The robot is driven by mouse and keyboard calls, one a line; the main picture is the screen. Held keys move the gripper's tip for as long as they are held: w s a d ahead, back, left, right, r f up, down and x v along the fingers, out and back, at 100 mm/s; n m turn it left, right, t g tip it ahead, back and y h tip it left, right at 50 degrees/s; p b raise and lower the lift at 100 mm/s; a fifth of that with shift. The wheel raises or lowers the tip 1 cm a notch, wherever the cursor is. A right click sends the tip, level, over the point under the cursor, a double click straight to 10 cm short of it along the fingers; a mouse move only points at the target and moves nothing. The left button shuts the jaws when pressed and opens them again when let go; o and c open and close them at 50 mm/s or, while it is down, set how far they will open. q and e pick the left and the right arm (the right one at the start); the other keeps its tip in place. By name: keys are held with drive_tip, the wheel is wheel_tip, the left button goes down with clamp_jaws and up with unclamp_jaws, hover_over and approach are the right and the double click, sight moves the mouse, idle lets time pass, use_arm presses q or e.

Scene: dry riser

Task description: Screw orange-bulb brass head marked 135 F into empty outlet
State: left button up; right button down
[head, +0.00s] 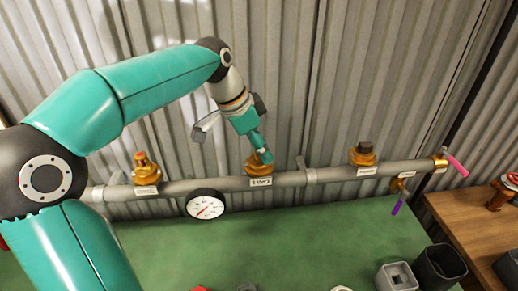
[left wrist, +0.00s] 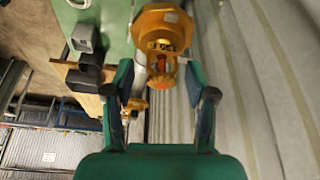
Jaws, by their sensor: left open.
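A brass head (left wrist: 162,28) with an orange-red bulb shows in the left wrist view, between my left gripper's (left wrist: 160,72) two fingers. Its marking is too blurred to read. In the head view my left gripper (head: 262,152) points down at the brass piece (head: 254,168) on the middle of the grey pipe (head: 220,184). The fingers stand apart, with gaps beside the head. Whether the head is threaded into the pipe, I cannot tell. Another brass head (head: 146,172) with an orange-red top stands at the left; a brass fitting with a dark top (head: 363,156) stands at the right. My right gripper is out of view.
A round gauge (head: 205,204) hangs below the pipe. Pink (head: 457,167) and purple (head: 398,206) levers are at its right end. The green bench (head: 290,235) holds grey (head: 396,277) and black (head: 442,266) containers at front right. A corrugated wall (head: 350,70) stands close behind the pipe.

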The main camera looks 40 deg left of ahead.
use_arm(q)
drive_tip(key=n+y, duration=0.1)
drive_tip(key=n, duration=0.2)
drive_tip(key=n+y, duration=0.1)
drive_tip(key=n, duration=0.2)
drive_tip(key=shift+t, duration=0.3)
drive_tip(key=n+y, duration=0.1)
drive_tip(key=n, duration=0.2)
drive_tip(key=n+g+y, duration=0.1)
drive_tip(key=n, duration=0.2)
drive_tip(key=shift+n+y, duration=0.3)
drive_tip(key=shift+c, duration=0.3)
clamp_jaws()
drive_tip(key=m+h, duration=0.1)
drive_tip(key=m, duration=0.2)
drive_tip(key=shift+a+t, duration=0.1)
drive_tip(key=shift+t, duration=0.3)
drive_tip(key=shift+m+h, duration=0.6)
drive_tip(key=shift+m, duration=0.8)
